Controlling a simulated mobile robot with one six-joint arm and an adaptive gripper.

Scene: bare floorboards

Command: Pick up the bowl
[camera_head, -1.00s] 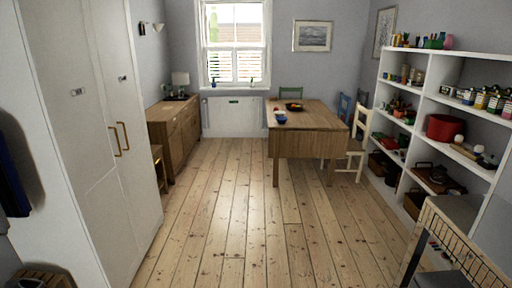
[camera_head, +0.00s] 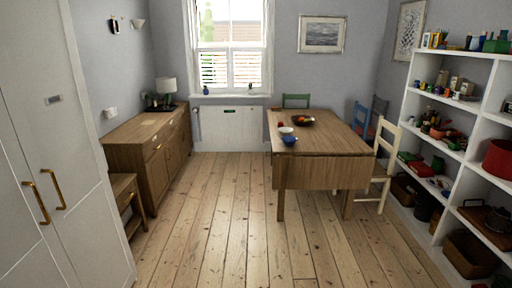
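Several bowl-like things sit on the wooden table (camera_head: 325,142) ahead, right of centre. A small blue bowl (camera_head: 289,140) is near the table's left edge. A small white bowl or cup (camera_head: 285,130) is just behind it. A wide dark bowl (camera_head: 302,121) holding orange and red items, perhaps fruit, is farther back. The pictures do not tell which one is "the bowl". My gripper is not in view.
Open floorboards (camera_head: 228,215) lead to the table. A white wardrobe (camera_head: 60,150) and a wooden sideboard (camera_head: 150,145) line the left. White shelves (camera_head: 455,105) full of things stand on the right. A cream chair (camera_head: 383,165) is at the table's right side.

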